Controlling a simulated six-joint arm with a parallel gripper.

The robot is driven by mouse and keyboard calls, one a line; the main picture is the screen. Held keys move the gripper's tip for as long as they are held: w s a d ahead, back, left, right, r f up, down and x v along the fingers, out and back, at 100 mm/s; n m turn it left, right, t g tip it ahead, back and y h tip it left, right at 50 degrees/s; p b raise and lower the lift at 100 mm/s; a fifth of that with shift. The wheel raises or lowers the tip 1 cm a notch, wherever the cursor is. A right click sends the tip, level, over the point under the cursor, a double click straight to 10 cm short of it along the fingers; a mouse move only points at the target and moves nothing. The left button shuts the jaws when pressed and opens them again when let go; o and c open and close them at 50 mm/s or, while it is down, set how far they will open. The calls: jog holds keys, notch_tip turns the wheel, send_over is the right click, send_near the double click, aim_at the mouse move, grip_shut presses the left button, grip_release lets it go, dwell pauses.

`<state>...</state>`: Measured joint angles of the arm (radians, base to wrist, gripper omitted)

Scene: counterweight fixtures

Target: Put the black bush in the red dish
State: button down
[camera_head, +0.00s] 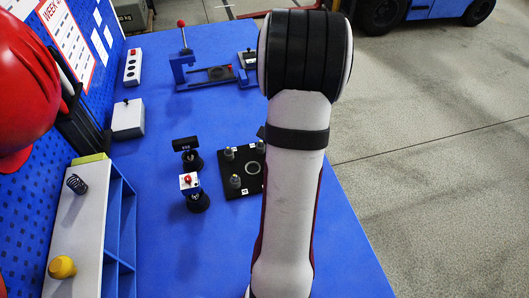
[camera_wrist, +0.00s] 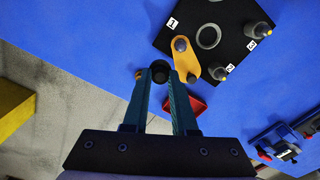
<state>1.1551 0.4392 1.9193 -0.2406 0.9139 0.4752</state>
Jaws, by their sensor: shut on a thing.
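In the wrist view my gripper (camera_wrist: 160,76) is shut on the black bush (camera_wrist: 160,68), a small dark round piece between the fingertips. The red dish (camera_wrist: 200,106) shows partly to the right of the fingers, on the blue table; the right finger covers part of it. The bush appears apart from the dish, up and left of it in the picture. How high the bush is above the table I cannot tell. In the head view my arm hides the gripper, bush and dish.
A black fixture plate (camera_wrist: 190,18) with numbered posts and an orange link (camera_wrist: 186,60) lies beyond the fingers; it also shows in the head view (camera_head: 232,189). A blue clamp frame (camera_head: 205,77) stands at the back. A white shelf (camera_head: 85,225) is at left. Front-middle table is clear.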

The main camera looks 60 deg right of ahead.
jog(key=s+d+n, duration=1)
jog(key=d+n, duration=0.1)
jog(key=n, duration=0.6)
jog(key=w+f, duration=0.2)
jog(key=w, duration=0.1)
jog(key=w+d+f, duration=0.1)
jog(key=w+f, duration=0.1)
jog(key=w, duration=0.2)
jog(key=w+d+f, duration=0.1)
jog(key=w+f, duration=0.1)
jog(key=w, duration=0.2)
jog(key=shift+w+d+f, duration=0.1)
jog(key=shift+d+f, duration=0.05)
notch_tip(320, 180, down, 4)
jog(key=shift+r, duration=0.1)
jog(key=c, duration=1)
grip_release()
jog(key=shift+f, duration=0.2)
jog(key=shift+r, duration=0.1)
